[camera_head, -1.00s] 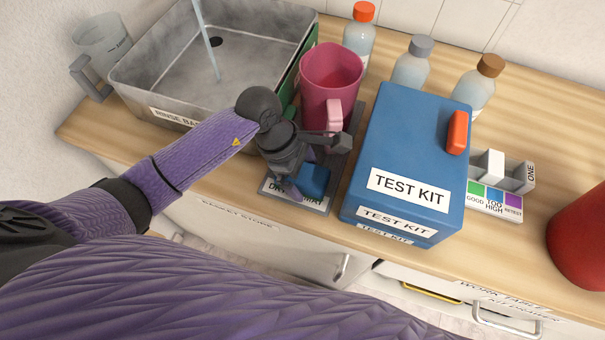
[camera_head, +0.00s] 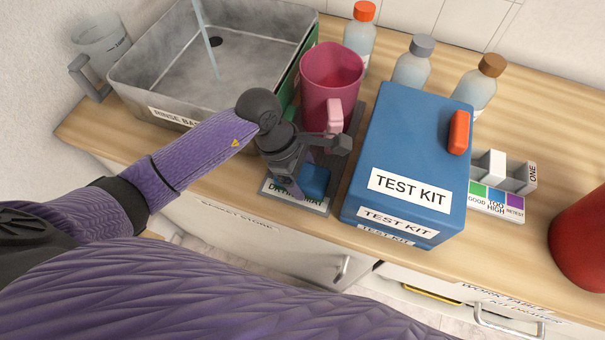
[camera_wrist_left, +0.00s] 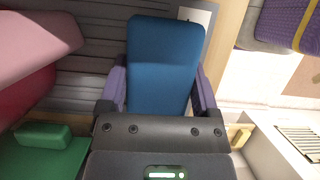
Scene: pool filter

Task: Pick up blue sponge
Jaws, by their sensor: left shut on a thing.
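The blue sponge (camera_head: 314,180) is a small blue block over the front part of the grey drying mat (camera_head: 322,207). It also shows in the left wrist view (camera_wrist_left: 163,62), between the two purple-sided fingers. My left gripper (camera_head: 298,178) is shut on the sponge, with one finger on each side of it. The head view does not clearly show whether the sponge is clear of the mat. The gripper and wrist hide part of the mat and its label. My right gripper is not in view.
A pink mug (camera_head: 331,82) stands just behind my left gripper. The blue test kit box (camera_head: 408,150) is close on the right. The grey rinse basin (camera_head: 150,118) is at the back left. Several capped bottles stand behind. The counter's front edge is close.

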